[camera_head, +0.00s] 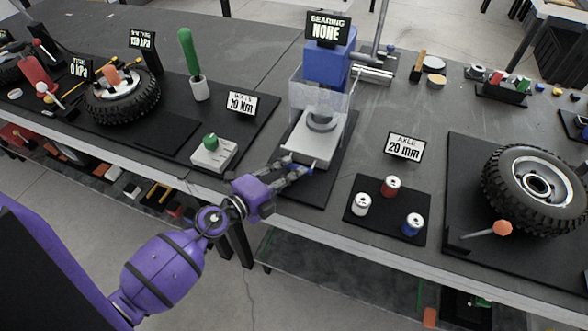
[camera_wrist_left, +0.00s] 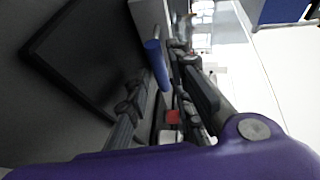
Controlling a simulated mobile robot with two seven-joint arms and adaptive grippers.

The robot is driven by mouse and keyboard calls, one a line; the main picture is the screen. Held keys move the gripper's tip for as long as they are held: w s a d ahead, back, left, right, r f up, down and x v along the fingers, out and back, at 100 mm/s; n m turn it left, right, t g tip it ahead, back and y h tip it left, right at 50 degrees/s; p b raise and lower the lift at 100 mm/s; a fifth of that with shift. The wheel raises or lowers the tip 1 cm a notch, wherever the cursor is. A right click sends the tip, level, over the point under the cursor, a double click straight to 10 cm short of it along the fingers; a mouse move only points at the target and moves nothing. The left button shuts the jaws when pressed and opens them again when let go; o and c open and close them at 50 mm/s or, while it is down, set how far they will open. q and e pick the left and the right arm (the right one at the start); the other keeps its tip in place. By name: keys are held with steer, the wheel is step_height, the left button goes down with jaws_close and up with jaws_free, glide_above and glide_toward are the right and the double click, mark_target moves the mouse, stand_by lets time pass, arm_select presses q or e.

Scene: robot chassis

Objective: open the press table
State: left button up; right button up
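The press stands mid-bench with a blue head (camera_head: 328,65), a clear guard (camera_head: 309,98) and a pale press table (camera_head: 298,146) bearing a round metal piece (camera_head: 322,121). My left gripper (camera_head: 297,166) is at the front edge of the press table. In the left wrist view a blue handle (camera_wrist_left: 158,64) on the pale table part lies between the spread fingers (camera_wrist_left: 167,88) of this gripper. The fingers look apart; I cannot tell whether either touches the handle. My right gripper is not in view.
Right of the press is a black mat with red, white and blue cans (camera_head: 413,222) and a sign (camera_head: 404,147). To the left are a green-knobbed block (camera_head: 212,152), a green-handled tool (camera_head: 192,62) and another wheel (camera_head: 122,95).

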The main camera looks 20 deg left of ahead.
arm_select(q)
steer(key=shift+x, duration=1.1)
steer(key=shift+s, duration=0.1)
jaws_close()
